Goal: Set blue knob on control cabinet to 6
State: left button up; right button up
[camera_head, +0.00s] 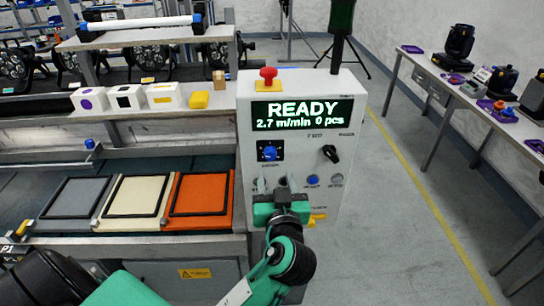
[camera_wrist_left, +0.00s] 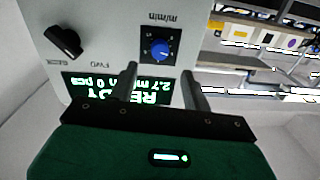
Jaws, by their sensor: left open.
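The white control cabinet (camera_head: 290,108) stands at the middle of the head view, its screen (camera_head: 303,114) reading READY, 2.7 m/min, 0 pcs. The blue knob (camera_head: 269,152) sits on a dark square dial plate on the cabinet's left side, below the screen. In the left wrist view the blue knob (camera_wrist_left: 160,50) appears upside down, with the screen (camera_wrist_left: 115,88) below it. My left gripper (camera_head: 283,190) is in front of the cabinet, below the knob. Its two fingers (camera_wrist_left: 158,85) are apart with nothing between them, and the knob is beyond them, not touched. My right gripper is not in view.
A black selector knob (camera_head: 330,153) is right of the blue knob, with small buttons (camera_head: 313,180) below. A red emergency button (camera_head: 268,76) is on top. Left is a conveyor with grey, cream and orange panels (camera_head: 203,194). Open floor (camera_head: 400,200) lies to the right.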

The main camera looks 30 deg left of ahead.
aim_at(271, 157)
pick_arm(q)
jog(key=p+x, duration=0.2)
jog(key=x, duration=0.4)
jog(key=shift+r, duration=0.1)
jog(key=shift+w+a, duration=0.25)
jog(key=shift+w, duration=0.05)
jog(key=c, duration=1)
